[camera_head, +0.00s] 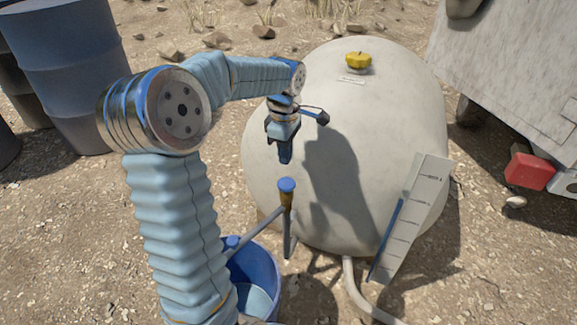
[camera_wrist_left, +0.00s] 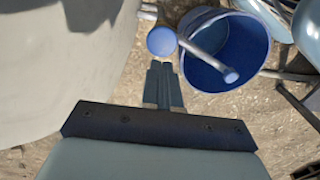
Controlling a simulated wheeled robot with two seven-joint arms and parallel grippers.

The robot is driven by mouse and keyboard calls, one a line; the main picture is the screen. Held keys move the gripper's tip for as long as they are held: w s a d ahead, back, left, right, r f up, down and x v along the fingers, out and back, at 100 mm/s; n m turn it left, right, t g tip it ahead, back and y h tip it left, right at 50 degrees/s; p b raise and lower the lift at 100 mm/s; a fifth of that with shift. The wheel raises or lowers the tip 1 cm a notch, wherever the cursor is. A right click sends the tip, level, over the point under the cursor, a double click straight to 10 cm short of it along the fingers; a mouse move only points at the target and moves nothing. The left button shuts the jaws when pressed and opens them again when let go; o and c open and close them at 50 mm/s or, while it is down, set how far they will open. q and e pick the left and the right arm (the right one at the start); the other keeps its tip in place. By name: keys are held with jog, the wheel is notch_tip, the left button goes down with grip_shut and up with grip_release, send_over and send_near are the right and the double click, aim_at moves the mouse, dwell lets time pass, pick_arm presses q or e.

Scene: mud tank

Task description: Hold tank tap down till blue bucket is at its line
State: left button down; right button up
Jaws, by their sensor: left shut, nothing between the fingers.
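The cream tank (camera_head: 390,130) lies on the ground. Its tap has a blue round cap (camera_head: 287,185) on a brass body, and a grey spout pipe runs down left toward the blue bucket (camera_head: 262,258). The cap also shows in the left wrist view (camera_wrist_left: 161,41). In the left wrist view the fingertips (camera_wrist_left: 164,66) are just below the cap. The bucket (camera_wrist_left: 210,79) stands under the spout end; my arm partly hides it in the head view. I cannot make out its line. My right gripper is not in view.
A white marked board (camera_head: 412,215) with a blue strip leans against the tank's right side. A pale hose (camera_head: 352,285) leaves the tank's base. Blue-grey drums (camera_head: 65,65) stand at the left. A grey trailer body (camera_head: 510,75) with a red light is at the right.

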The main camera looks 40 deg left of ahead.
pick_arm(q)
notch_tip(320, 180, up, 6)
jog(key=shift+d+f, duration=0.1)
jog(key=shift+f, duration=0.05)
dwell(0.6)
